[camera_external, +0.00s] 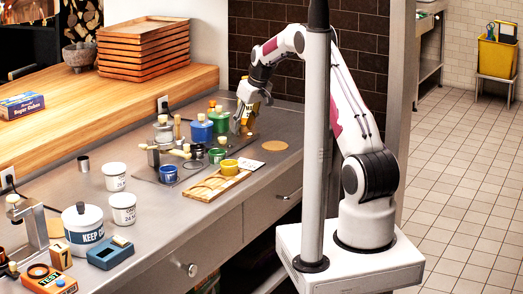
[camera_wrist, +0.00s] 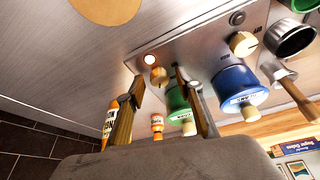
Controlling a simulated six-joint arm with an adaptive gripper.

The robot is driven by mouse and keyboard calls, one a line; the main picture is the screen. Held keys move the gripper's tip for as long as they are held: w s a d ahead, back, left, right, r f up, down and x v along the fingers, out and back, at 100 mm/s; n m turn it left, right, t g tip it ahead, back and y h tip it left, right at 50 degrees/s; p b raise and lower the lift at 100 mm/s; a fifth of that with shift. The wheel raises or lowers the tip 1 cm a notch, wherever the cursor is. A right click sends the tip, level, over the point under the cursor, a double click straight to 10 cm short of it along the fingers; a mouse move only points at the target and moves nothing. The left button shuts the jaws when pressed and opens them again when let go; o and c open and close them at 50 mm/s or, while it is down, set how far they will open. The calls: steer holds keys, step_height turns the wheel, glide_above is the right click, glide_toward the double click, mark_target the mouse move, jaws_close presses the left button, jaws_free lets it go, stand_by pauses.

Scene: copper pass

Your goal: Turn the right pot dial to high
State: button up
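In the wrist view the right pot's wooden dial (camera_wrist: 159,76) sits on a grey panel, with a lit round indicator (camera_wrist: 150,60) beside it. The green pot (camera_wrist: 178,102) is behind that dial, partly hidden by a finger; it also shows in the external view (camera_external: 221,122). My gripper (camera_wrist: 158,80) is open, its two fingers apart on either side of the dial; contact cannot be told. In the external view my gripper (camera_external: 245,108) points down at the right end of the stove. The dial's setting is not readable.
A blue pot (camera_wrist: 237,84) with its own wooden dial (camera_wrist: 243,44) stands beside the green one. An orange labelled bottle (camera_wrist: 110,118) is close to one finger. A round cork-coloured mat (camera_external: 275,145) lies on the counter. A wooden tray (camera_external: 205,190) lies in front of the stove.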

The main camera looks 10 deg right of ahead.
mark_target(250, 136)
steer(key=v, duration=0.8)
steer(key=s+d+r+m+g, duration=0.1)
steer(key=s+d, duration=0.3)
steer(key=s, duration=0.8)
steer(key=s+d+r+m+h, duration=0.1)
steer(key=s+d+m, duration=0.2)
steer(key=s, duration=0.9)
steer(key=shift+d+r+g+h, duration=0.2)
steer(key=shift+d+g+h, duration=0.1)
steer(key=shift+d+g, duration=0.15)
stand_by(0.3)
